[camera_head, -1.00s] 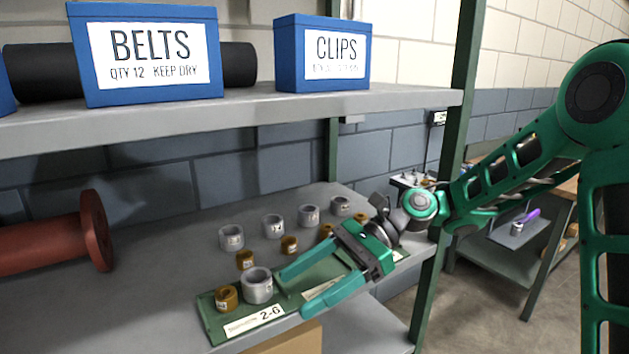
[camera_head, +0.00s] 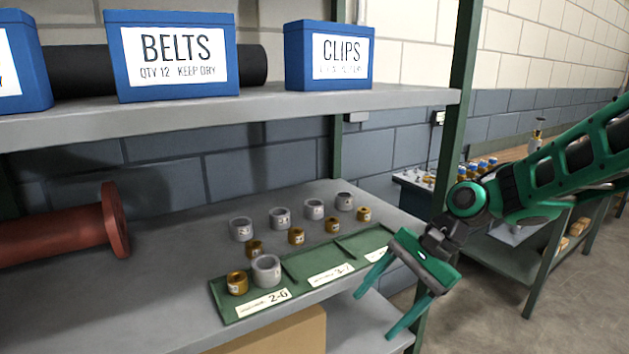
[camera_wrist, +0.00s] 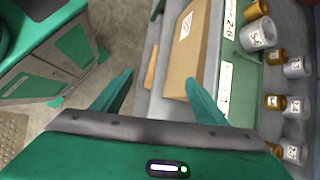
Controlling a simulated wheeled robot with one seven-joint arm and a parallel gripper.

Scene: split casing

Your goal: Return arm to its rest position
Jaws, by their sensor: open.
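My gripper (camera_head: 381,307) is open and empty in the head view. Its green fingers point down and to the left, in front of the right end of the shelf. In the wrist view the two fingers (camera_wrist: 160,90) are spread wide with nothing between them; a cardboard box on a lower shelf and the floor lie beyond. My arm reaches in from the right of the head view. The green tray (camera_head: 232,305) on the shelf carries labels such as 2-6, and a grey ring (camera_head: 266,270) and a brass ring (camera_head: 237,284) stand in its left compartment.
Several more grey and brass rings stand behind the tray. A red spool (camera_head: 112,222) lies at left. Blue bins marked BELTS (camera_head: 170,90) and CLIPS (camera_head: 310,80) stand on the upper shelf. A green post (camera_head: 462,110) rises close to my arm. A cardboard box (camera_head: 290,335) sits below.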

